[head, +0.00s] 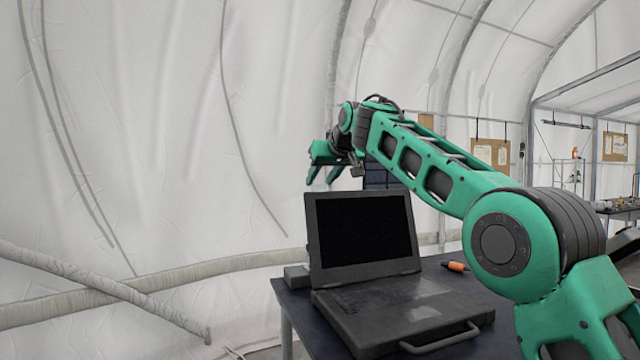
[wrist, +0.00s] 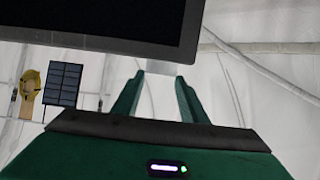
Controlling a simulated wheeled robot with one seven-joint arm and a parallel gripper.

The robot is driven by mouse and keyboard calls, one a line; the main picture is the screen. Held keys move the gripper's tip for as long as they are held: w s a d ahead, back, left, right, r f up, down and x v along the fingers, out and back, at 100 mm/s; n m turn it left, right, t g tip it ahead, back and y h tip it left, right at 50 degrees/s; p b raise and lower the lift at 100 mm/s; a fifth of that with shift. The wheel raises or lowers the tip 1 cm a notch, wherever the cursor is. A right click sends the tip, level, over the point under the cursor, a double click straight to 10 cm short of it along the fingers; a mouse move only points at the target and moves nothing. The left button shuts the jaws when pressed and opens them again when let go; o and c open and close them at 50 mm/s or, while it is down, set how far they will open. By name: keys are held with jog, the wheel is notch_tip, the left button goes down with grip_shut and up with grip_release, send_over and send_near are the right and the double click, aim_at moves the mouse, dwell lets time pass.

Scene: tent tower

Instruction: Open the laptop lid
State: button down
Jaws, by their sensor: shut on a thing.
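The laptop (head: 400,312) is dark grey and sits on a dark table with its front handle facing me. Its lid (head: 412,230) stands up, tilted a little back, with a black screen. In the wrist view the lid (wrist: 90,35) fills the upper left, its grey edge just above the fingertips. My gripper (head: 324,180) is beyond and above the lid's top edge in the head view, fingers pointing down. In the wrist view my gripper (wrist: 160,75) has its fingers apart around a small pale piece (wrist: 162,68) at the lid's edge. I cannot tell whether it belongs to the lid.
An orange and black object (head: 456,267) lies on the table (head: 470,300) right of the laptop. A dark panel (head: 380,174) stands behind, also in the wrist view (wrist: 63,84). White tent walls rise behind. Another bench (head: 620,211) stands far right.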

jog(key=shift+w+d+r, duration=0.1)
jog(key=shift+d+r, duration=0.2)
jog(key=shift+r, duration=0.25)
jog(key=c, duration=1.1)
grip_release()
jog(key=shift+a+f, duration=0.1)
jog(key=shift+f, duration=0.15)
jog(key=v, duration=1)
jog(key=shift+s+r, duration=0.1)
jog(key=shift+s, duration=0.2)
